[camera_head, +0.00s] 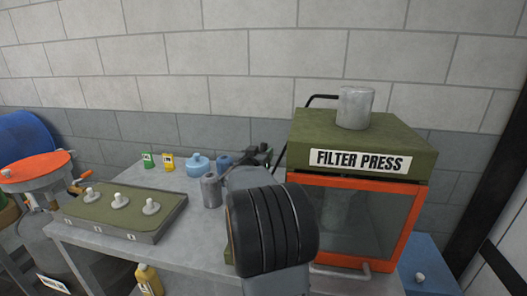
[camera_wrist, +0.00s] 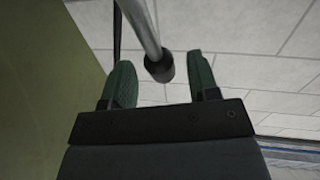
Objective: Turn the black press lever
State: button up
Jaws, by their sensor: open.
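The olive filter press (camera_head: 365,140) stands at the right of the bench in the head view. A thin black bent bar (camera_head: 322,97) runs from its top down its left side. My gripper (camera_head: 266,152) is beside the press's left side, partly hidden behind my own arm. In the wrist view my gripper (camera_wrist: 163,80) is open, with two green fingers apart. A grey rod with a black end knob (camera_wrist: 158,68) reaches down between the fingertips. I cannot tell whether either finger touches it. A thin black bar (camera_wrist: 117,35) shows behind the left finger.
The press's olive side (camera_wrist: 45,80) fills the left of the wrist view. A grey bench (camera_head: 190,250) holds a green-topped panel with knobs (camera_head: 125,208), a grey cylinder (camera_head: 211,190) and a blue pot (camera_head: 199,166). A blue box (camera_head: 428,268) is at lower right.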

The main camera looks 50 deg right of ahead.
jog(key=shift+x, duration=1.2)
jog(key=shift+c, duration=0.5)
grip_shut()
